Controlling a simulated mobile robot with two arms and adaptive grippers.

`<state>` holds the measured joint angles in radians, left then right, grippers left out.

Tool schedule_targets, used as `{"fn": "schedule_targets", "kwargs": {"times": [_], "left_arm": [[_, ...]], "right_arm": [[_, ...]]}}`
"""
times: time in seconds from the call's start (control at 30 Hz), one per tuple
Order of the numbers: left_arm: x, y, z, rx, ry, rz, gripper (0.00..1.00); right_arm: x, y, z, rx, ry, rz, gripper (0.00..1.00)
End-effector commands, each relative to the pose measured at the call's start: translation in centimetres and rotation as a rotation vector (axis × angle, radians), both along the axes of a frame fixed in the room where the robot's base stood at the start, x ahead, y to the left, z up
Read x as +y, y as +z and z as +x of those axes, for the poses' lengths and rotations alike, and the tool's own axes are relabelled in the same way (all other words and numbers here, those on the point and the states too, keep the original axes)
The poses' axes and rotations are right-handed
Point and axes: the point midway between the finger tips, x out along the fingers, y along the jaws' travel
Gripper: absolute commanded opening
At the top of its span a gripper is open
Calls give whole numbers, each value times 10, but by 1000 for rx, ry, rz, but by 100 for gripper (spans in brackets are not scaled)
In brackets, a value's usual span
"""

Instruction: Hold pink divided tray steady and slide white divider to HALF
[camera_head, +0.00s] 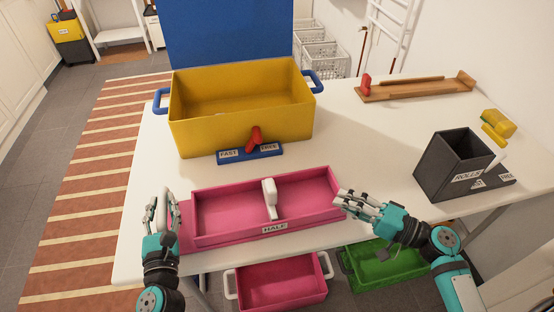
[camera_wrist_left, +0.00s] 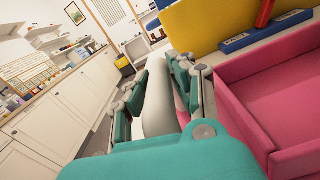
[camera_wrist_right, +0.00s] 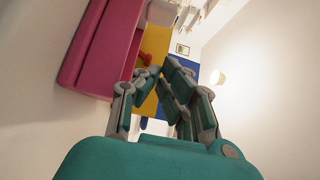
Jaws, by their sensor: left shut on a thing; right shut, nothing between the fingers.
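The pink divided tray (camera_head: 218,236) lies on the white table near its front edge. The white divider (camera_head: 269,198) stands across the tray near its middle, just behind the HALF label (camera_head: 275,228) on the front lip. My left gripper (camera_head: 160,205) is at the tray's left end, shut on a pale rounded piece (camera_wrist_left: 160,105), which looks like the tray's left handle. My right gripper (camera_head: 345,200) is shut and empty beside the tray's right end; I cannot tell if it touches. The tray's pink wall shows in the right wrist view (camera_wrist_right: 105,45).
A yellow bin (camera_head: 240,132) with blue handles stands behind the tray, with a blue FAST/FREE slider (camera_head: 250,154) in front. A dark ROLLS box (camera_head: 450,170) is at right. A wooden rail (camera_head: 418,88) lies behind. Pink (camera_head: 282,285) and green (camera_head: 385,268) bins sit below the table.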

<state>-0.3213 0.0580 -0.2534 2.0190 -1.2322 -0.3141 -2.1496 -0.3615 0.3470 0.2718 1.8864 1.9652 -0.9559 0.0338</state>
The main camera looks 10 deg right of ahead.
Motion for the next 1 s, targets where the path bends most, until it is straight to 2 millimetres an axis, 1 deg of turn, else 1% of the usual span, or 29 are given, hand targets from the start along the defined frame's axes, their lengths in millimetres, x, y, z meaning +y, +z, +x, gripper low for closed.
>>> {"fn": "schedule_targets", "kwargs": {"times": [0.03,0.27,0.3,0.5,0.67,0.73,0.83,0.93,1.0], "left_arm": [[-1,-9,-2,19,-1,0,0],[-1,-9,-2,18,0,0,0],[-1,-6,-1,12,-2,-8,25],[-1,-5,-1,10,-1,-4,50],[0,-4,-1,7,-1,-2,50],[0,-6,-1,12,1,7,50],[0,-6,-5,11,1,5,50],[-1,-5,-17,11,0,3,50],[-1,-5,-30,12,0,2,50]], "right_arm": [[0,-1,0,0,0,0,0],[0,-1,0,0,0,0,0],[0,0,0,0,0,0,0],[0,0,0,0,0,0,0],[0,0,0,0,0,0,0],[0,0,0,0,0,0,0],[0,0,0,0,0,0,0],[0,0,0,0,0,0,0],[0,0,0,0,0,0,0]]}}
